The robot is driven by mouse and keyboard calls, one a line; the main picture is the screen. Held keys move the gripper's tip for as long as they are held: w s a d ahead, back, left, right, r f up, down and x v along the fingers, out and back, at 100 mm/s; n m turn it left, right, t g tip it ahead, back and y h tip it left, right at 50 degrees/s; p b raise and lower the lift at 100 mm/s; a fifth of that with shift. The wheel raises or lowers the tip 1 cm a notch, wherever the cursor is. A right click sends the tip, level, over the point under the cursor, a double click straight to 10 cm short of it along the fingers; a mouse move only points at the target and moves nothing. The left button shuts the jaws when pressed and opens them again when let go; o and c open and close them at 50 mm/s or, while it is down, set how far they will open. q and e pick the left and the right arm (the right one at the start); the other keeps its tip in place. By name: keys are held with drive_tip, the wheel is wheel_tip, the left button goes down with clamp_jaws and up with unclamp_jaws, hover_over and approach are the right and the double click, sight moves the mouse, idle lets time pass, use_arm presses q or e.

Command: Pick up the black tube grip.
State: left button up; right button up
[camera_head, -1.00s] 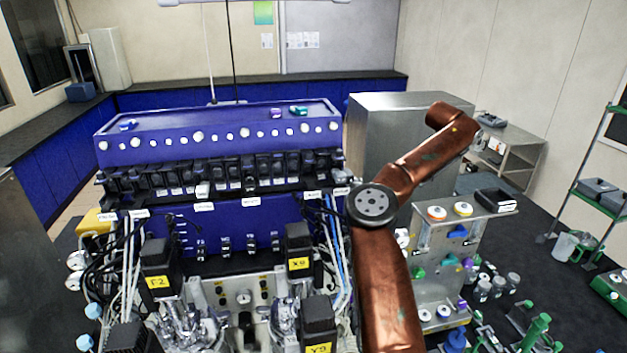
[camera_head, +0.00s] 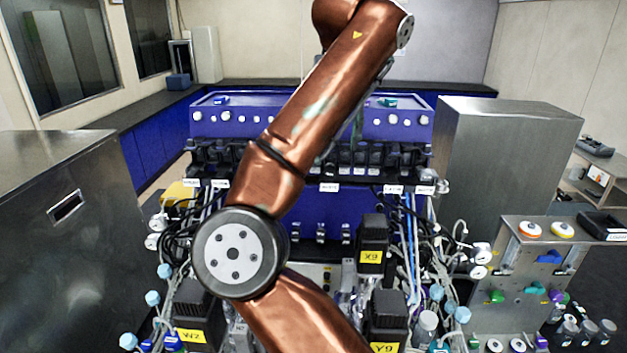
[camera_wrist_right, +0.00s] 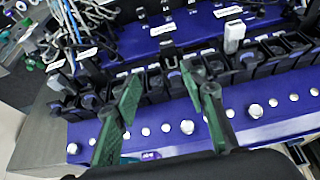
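In the right wrist view, a black piece that looks like the black tube grip (camera_wrist_right: 168,49) stands out from a row of dark holders on the blue machine. My right gripper (camera_wrist_right: 160,80) shows there as two green fingers, spread apart with nothing held between them. Its tips reach over the row close to the black piece; I cannot tell whether they touch anything. In the head view my right arm crosses the middle, and I cannot make out the black grip behind it. My left gripper is in neither view.
A white grip (camera_wrist_right: 234,37) stands in the same row. Labelled dark motor blocks, cables and tubing crowd the machine's front (camera_head: 371,240). Steel cabinets (camera_head: 505,150) flank the machine. A steel cart (camera_head: 525,262) with coloured knobs stands at the right.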

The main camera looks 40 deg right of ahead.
sight(329, 168)
drive_tip(key=shift+w+a+f, duration=0.2)
drive_tip(key=shift+a+f, duration=0.65)
drive_tip(key=shift+a, duration=0.05)
drive_tip(key=x, duration=0.7)
drive_tip(key=shift+w+r, duration=0.1)
drive_tip(key=shift+w, duration=0.05)
drive_tip(key=shift+c, duration=0.2)
clamp_jaws()
